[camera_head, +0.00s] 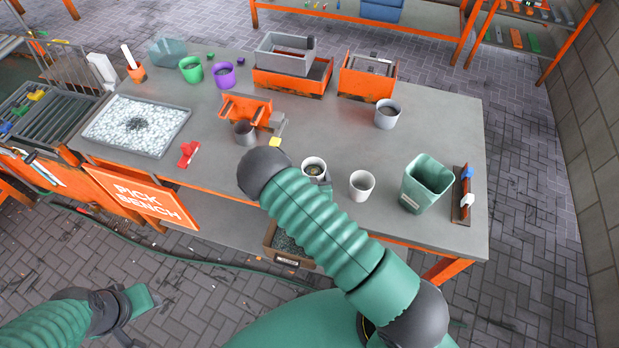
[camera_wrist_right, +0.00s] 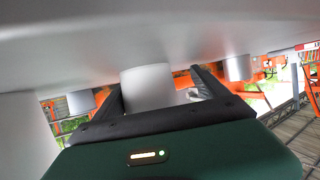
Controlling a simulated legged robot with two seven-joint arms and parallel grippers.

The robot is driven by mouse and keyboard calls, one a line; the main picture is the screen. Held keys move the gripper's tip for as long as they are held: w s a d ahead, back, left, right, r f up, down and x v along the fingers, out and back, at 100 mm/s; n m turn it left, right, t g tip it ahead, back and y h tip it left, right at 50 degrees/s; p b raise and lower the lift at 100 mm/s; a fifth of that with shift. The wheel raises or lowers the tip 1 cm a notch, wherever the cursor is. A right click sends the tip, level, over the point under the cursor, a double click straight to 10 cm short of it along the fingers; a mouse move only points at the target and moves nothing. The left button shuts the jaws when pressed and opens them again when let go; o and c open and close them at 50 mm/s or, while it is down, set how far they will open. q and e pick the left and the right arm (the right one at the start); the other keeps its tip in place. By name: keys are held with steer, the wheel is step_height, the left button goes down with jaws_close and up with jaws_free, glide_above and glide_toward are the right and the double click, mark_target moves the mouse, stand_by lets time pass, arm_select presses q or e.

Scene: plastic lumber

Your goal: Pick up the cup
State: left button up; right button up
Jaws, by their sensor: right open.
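A white cup with dark contents (camera_head: 314,168) stands on the bench beside my right arm, which hides part of it. In the right wrist view, which looks upside down, a pale cup (camera_wrist_right: 147,88) stands between the two dark fingers of my right gripper (camera_wrist_right: 160,82). The fingers are spread apart, one on each side; contact is not clear. In the head view my right gripper is mostly hidden behind my green arm. A plain white cup (camera_head: 362,185) stands just right of the first cup. My left gripper (camera_head: 125,308) is low at the left, away from the bench.
A metal cup (camera_head: 245,133) stands by an orange holder (camera_head: 246,107). Green (camera_head: 191,70) and purple (camera_head: 224,75) cups stand farther back.

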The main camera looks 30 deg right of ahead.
steer(key=shift+s+d, duration=0.1)
steer(key=shift+d, duration=0.2)
steer(key=shift+d+f, duration=0.15)
steer(key=shift+d, duration=0.1)
steer(key=shift+c, duration=1)
steer(key=shift+d, duration=0.25)
steer(key=c, duration=0.5)
steer(key=shift+a, duration=0.25)
steer(key=c, duration=0.5)
arm_select(q)
steer(key=shift+d, duration=0.35)
arm_select(e)
steer(key=shift+a, duration=0.3)
steer(key=c, duration=0.3)
